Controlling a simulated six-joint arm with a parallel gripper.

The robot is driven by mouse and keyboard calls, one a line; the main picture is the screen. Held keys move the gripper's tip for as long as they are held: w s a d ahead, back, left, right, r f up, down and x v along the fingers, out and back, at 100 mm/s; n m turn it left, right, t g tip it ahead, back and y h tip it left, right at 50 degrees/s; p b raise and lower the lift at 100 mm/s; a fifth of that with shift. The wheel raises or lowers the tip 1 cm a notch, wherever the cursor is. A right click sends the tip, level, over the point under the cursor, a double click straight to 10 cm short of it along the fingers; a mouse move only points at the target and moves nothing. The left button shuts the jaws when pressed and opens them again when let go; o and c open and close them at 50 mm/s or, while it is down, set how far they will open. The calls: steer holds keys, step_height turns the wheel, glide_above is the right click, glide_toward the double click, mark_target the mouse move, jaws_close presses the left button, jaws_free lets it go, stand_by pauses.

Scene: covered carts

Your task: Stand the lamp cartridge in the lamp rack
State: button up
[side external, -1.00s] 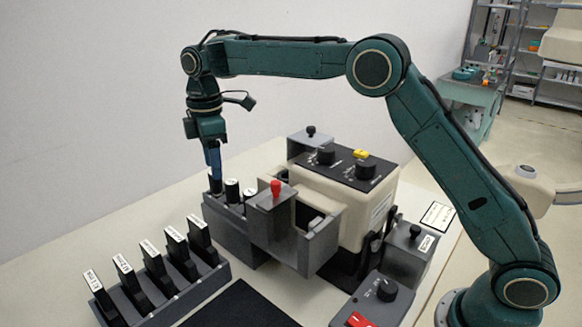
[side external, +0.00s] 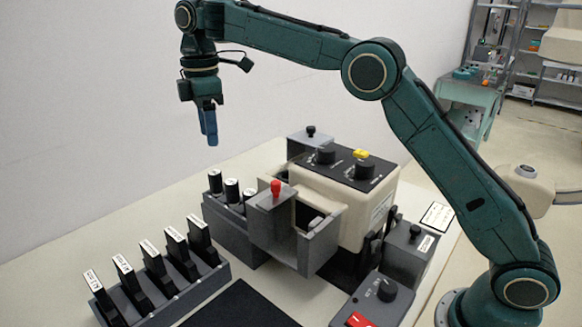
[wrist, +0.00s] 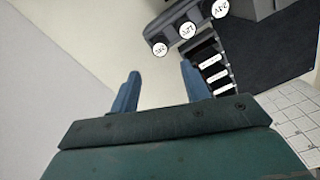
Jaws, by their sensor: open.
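The lamp rack (side external: 228,222) is a dark grey block beside the beige machine. Three dark round cartridges with white tops stand upright in it: a left one (side external: 215,182), a middle one (side external: 232,190) and a right one (side external: 249,196). In the wrist view their labelled tops show as a row, the nearest cartridge (wrist: 160,49) at the lower left.
A long grey rack (side external: 205,285) with several flat, white-labelled black cartridges stands at the front left. The beige machine (side external: 350,200) has knobs and an open-topped grey housing with a red knob (side external: 276,187). A black mat (side external: 240,308) lies in front. A control box (side external: 375,305) stands front right.

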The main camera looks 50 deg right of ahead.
stand_by(0.4)
steer(key=s+d+r+m+t, duration=0.1)
steer(key=s+d+r+m, duration=0.25)
steer(key=s, duration=0.55)
steer(key=s+d+r+m+t, duration=0.25)
steer(key=s+d+r, duration=0.2)
steer(key=s, duration=0.35)
steer(key=s+d+f+m, duration=0.1)
steer(key=s, duration=0.3)
steer(key=s+d+f+m, duration=0.1)
steer(key=s+m, duration=0.1)
steer(key=s, duration=0.2)
steer(key=s+d+f+m+t, duration=0.1)
steer(key=s+f, duration=0.1)
steer(key=s, duration=0.1)
steer(key=shift+s+d+f, duration=0.1)
steer(key=shift+s+d, duration=0.1)
steer(key=shift+s, duration=0.2)
steer(key=s+d+f+m+t, duration=0.1)
steer(key=s+f+m, duration=0.2)
steer(key=s+f, duration=0.4)
steer(key=shift+s+d+m, duration=0.2)
steer(key=shift+s+m, duration=0.1)
steer(key=shift+s, duration=0.7)
